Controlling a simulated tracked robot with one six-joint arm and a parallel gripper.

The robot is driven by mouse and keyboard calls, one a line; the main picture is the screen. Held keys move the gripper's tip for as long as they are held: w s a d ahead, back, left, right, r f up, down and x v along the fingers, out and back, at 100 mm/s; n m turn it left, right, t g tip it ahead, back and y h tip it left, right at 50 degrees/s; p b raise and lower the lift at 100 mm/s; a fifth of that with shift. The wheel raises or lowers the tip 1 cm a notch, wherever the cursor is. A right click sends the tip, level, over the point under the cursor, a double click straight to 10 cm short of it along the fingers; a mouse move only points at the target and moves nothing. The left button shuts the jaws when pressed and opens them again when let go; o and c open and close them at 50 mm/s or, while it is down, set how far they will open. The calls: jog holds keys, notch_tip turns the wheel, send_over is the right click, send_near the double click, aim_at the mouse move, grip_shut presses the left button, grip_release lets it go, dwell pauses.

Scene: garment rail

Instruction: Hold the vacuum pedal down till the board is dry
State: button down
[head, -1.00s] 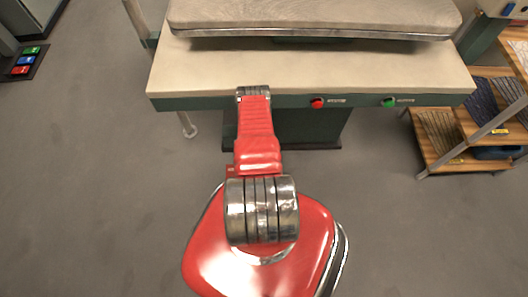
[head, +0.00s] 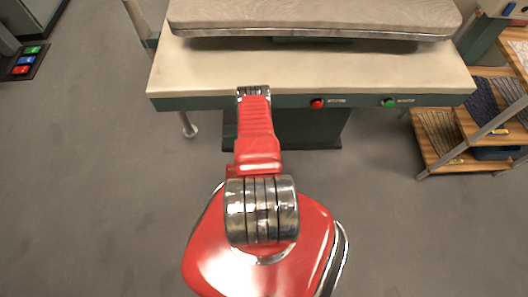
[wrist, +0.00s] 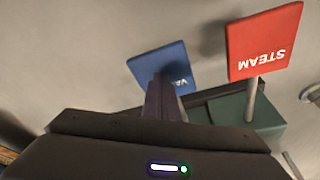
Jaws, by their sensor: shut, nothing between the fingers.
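The blue pedal (wrist: 165,66) shows in the wrist view, with "VA" readable upside down and the rest of its label covered. My gripper (wrist: 163,88) is shut and empty; its dark fingers reach over the blue pedal's near edge. I cannot tell whether they press on it or how far down it is. The red STEAM pedal (wrist: 264,42) stands to the right on a post. In the head view, my red arm hides the pedals and gripper. The padded grey-beige board (head: 315,16) lies above the table; I cannot tell whether it is damp.
The pale table (head: 400,75) has a red button (head: 317,104) and a green button (head: 389,103) on its front. A wooden shelf rack (head: 440,140) with folded cloths stands at the right.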

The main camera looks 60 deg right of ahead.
jog(key=shift+a+f, duration=0.1)
jog(key=shift+f, duration=2.6)
dwell(4.7)
